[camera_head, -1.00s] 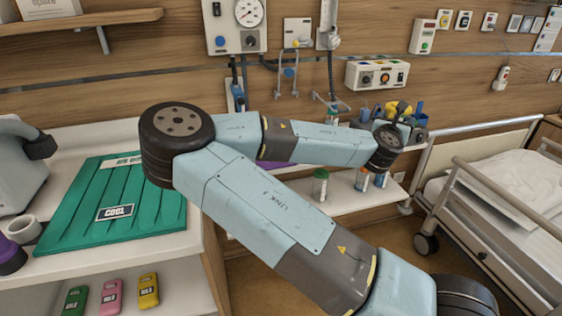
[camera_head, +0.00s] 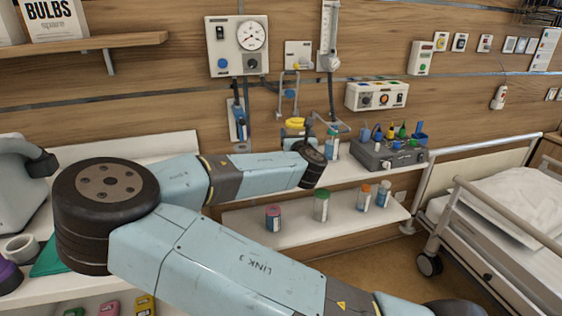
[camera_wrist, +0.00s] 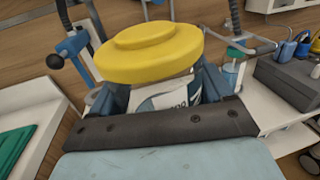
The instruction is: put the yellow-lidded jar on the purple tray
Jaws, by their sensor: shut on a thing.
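The yellow-lidded jar shows close in the wrist view, with its wide yellow lid (camera_wrist: 150,50) on top and a white-and-blue label (camera_wrist: 168,98) below. My gripper (camera_wrist: 163,92) is shut on the jar's body, under the lid. In the head view the yellow lid (camera_head: 295,123) shows just above the end of my arm, in front of the wall and over the upper bedside shelf. My wrist hides the jar's body and the fingers there. I cannot make out the purple tray now; my arm covers part of the upper shelf.
A grey box with coloured items (camera_head: 388,153) and a teal-lidded bottle (camera_head: 331,145) stand right of the jar. The lower shelf (camera_head: 290,231) holds several jars. The bed rail (camera_head: 500,215) is at right.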

